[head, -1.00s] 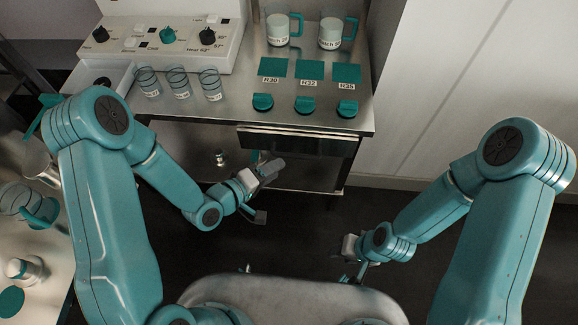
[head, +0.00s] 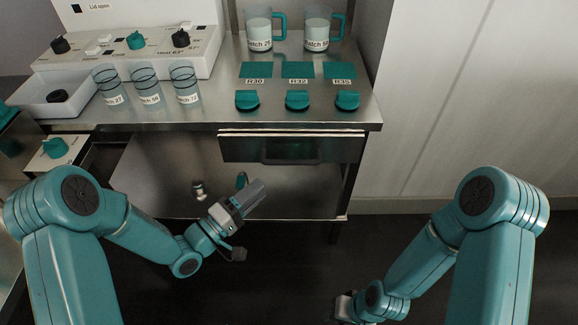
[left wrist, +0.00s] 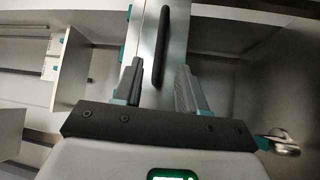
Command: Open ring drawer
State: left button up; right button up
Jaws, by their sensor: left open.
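The drawer (head: 240,149) is a dark-fronted box under the right part of the steel counter. My left gripper (head: 252,193) is below and in front of the drawer, open and empty, angled up and to the right. In the left wrist view, the black handle (left wrist: 161,46) stands upright in the picture beyond the open fingers (left wrist: 160,84), apart from them. My right gripper (head: 343,308) is low in the head view, away from the counter; its jaws are too small to tell.
A small metal fitting (head: 199,190) sits on the lower shelf (head: 160,175). Floor right of the counter is clear.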

aim_at(290, 161)
pick_arm(q)
jog(key=b+x, duration=0.1)
jog(key=x, duration=1.1)
jog(key=shift+b, duration=0.3)
grip_shut()
